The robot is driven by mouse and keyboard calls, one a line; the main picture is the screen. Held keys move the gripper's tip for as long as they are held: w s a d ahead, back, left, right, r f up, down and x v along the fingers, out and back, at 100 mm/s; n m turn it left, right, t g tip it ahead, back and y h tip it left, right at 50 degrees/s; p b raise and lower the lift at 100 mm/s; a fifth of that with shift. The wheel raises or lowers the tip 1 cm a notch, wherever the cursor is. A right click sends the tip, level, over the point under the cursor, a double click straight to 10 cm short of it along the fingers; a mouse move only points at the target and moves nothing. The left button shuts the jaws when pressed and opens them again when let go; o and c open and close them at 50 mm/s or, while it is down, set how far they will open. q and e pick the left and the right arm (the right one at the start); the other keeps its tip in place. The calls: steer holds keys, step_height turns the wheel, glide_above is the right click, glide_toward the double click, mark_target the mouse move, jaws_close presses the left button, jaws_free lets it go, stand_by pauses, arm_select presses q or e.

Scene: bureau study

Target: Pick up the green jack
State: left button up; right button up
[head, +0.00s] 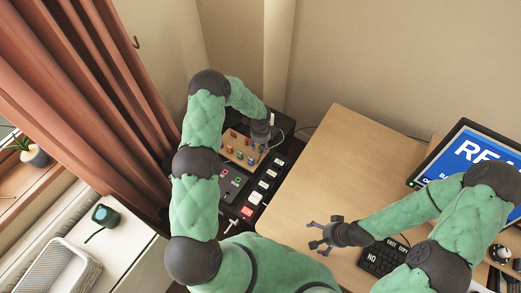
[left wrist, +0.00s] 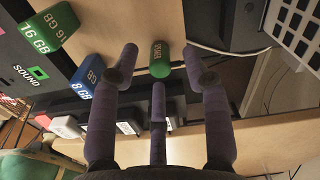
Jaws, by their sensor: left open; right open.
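A small green jack (left wrist: 160,59) with white lettering, too small to read surely, stands on the pale wooden board (left wrist: 125,20) in the left wrist view. My left gripper (left wrist: 160,72) is open, its fingers spread around the jack with visible gaps on both sides. It does not hold the jack. In the head view my left gripper (head: 266,132) is at the board's right end, and the jack cannot be made out surely there. My right gripper (head: 322,237) is open and empty over the wooden desk.
A green 16 GB block (left wrist: 47,27) and a blue 8 GB block (left wrist: 83,82) stand left of the jack. A dark panel with a SOUND label (left wrist: 28,76) lies beside them. A grey cable (left wrist: 228,50) runs right of the jack. The desk's middle (head: 335,165) is clear.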

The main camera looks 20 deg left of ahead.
arm_select(q)
steer(key=shift+f, duration=0.75)
arm_select(e)
steer(key=shift+f, duration=0.1)
arm_select(q)
steer(key=c, duration=0.9)
steer(key=shift+r, duration=0.15)
